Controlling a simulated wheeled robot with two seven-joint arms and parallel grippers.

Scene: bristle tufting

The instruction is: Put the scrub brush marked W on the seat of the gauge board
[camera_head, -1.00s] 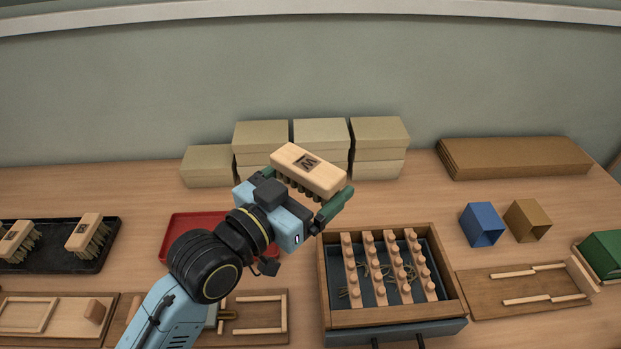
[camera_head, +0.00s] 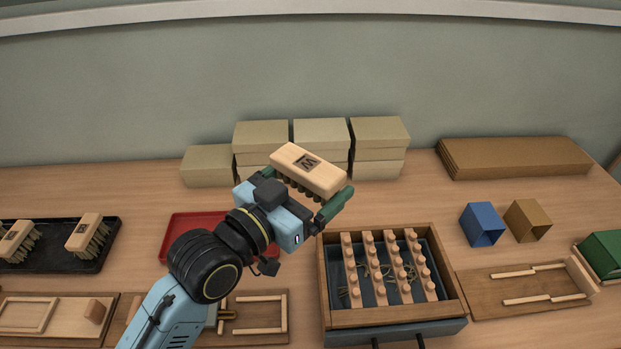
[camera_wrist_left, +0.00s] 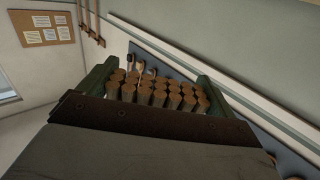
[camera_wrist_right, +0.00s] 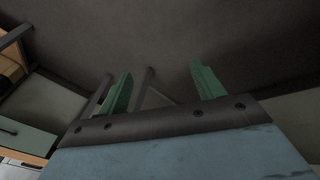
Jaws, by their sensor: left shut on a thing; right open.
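The scrub brush marked W (camera_head: 325,177) is a pale wooden block with dark bristles, held in the air with its lettered face showing. My left gripper (camera_head: 303,190) is shut on it, with green fingers at its two ends. In the left wrist view the bristle tufts (camera_wrist_left: 155,92) show between the fingers. Wooden boards with pale rails lie at the front left (camera_head: 62,315), partly behind my left arm (camera_head: 264,312), and at the right (camera_head: 525,292); I cannot tell which is the gauge board. My right gripper (camera_wrist_right: 165,85) is open and empty, seen only in its wrist view.
A dark tray (camera_head: 62,262) with brushes is at the left. A red tray (camera_head: 180,228) lies behind my left arm. A wooden box of pegged strips (camera_head: 325,290) stands front centre.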

